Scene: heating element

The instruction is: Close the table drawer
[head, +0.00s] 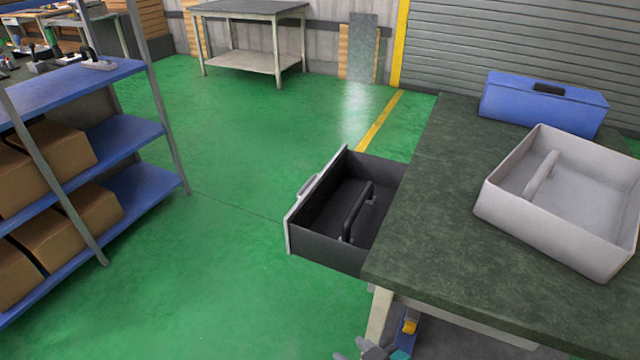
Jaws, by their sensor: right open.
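The table drawer (325,258) is pulled out from the left side of the dark green-topped table (440,200). Its light grey front panel (318,198) faces left and has a grey handle (308,185). A dark curved, handle-like object (357,210) lies inside the drawer. Part of my right gripper (372,350) shows at the bottom edge, below and in front of the drawer, apart from it. It is open and mostly cut off by the frame. My left gripper is not in view.
A grey open box (500,208) and a blue toolbox (500,100) stand on the table. A blue shelf rack (140,190) with cardboard boxes (55,155) stands at left. Green floor (230,250) is free between rack and drawer. Another table (250,8) stands at the back.

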